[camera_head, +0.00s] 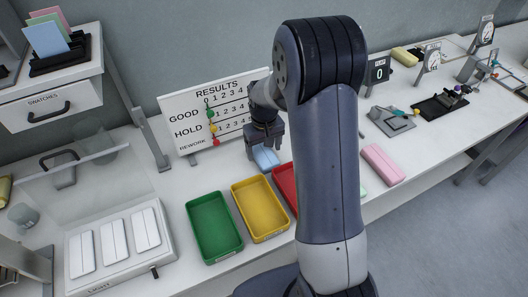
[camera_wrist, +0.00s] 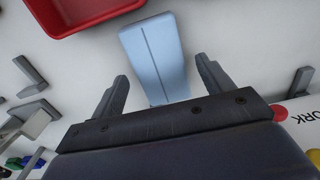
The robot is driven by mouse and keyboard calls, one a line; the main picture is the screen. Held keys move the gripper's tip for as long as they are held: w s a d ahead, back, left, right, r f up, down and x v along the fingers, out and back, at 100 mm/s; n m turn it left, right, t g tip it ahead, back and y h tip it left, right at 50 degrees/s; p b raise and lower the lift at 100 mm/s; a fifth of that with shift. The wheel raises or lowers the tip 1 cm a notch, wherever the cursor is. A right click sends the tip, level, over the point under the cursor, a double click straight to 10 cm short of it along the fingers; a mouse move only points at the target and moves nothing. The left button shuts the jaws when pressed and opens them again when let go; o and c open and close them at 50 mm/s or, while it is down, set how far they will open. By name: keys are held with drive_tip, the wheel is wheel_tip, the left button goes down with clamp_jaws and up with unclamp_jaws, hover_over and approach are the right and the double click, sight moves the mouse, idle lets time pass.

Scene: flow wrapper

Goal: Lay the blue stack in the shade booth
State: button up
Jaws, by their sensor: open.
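The blue stack (camera_head: 266,158) is a pale blue block with a lengthwise line, lying on the white bench in front of the results board. In the wrist view the blue stack (camera_wrist: 154,50) lies between and beyond my fingers. My gripper (camera_head: 265,143) points down at it; its two fingers (camera_wrist: 161,72) are open, one on each side of the stack's near end, with gaps visible. A grey box-like frame (camera_head: 8,62), cut off at the upper left edge, may be the shade booth; I cannot tell for certain.
Green (camera_head: 213,228), yellow (camera_head: 260,210) and red (camera_head: 284,182) trays stand in front. The results board (camera_head: 215,112) is behind my gripper. A swatches cabinet (camera_head: 50,98) and a sealer with white pads (camera_head: 118,245) are left. A pink stack (camera_head: 382,165) lies right.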

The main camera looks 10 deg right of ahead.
sight(270, 160)
drive_tip(key=shift+o, duration=0.6)
wheel_tip(270, 160, up, 10)
drive_tip(key=shift+f+b, duration=0.15)
drive_tip(key=shift+b, duration=0.2)
drive_tip(key=s+f+t+b, duration=0.1)
drive_tip(key=t+b, duration=0.1)
drive_tip(key=b, duration=0.7)
drive_tip(key=s+d+f+t+b, duration=0.1)
drive_tip(key=s+b, duration=0.1)
drive_tip(key=b, duration=0.7)
drive_tip(key=shift+d+f+t+y, duration=0.1)
drive_tip(key=shift+f+t+y, duration=0.15)
drive_tip(key=shift+t+y, duration=0.15)
drive_tip(key=s+t+b, duration=0.1)
drive_tip(key=b, duration=0.3)
drive_tip(key=shift+s+d, duration=0.1)
drive_tip(key=shift+s, duration=0.1)
drive_tip(key=shift+a+b+x, duration=0.15)
drive_tip(key=shift+b+x, duration=0.55)
drive_tip(key=shift+x, duration=1.9)
drive_tip(key=shift+a+b+x, duration=0.15)
drive_tip(key=shift+b+x, duration=0.55)
drive_tip(key=shift+x, duration=1.9)
drive_tip(key=shift+f, duration=0.1)
drive_tip(key=shift+c, duration=0.2)
drive_tip(key=c, duration=1.1)
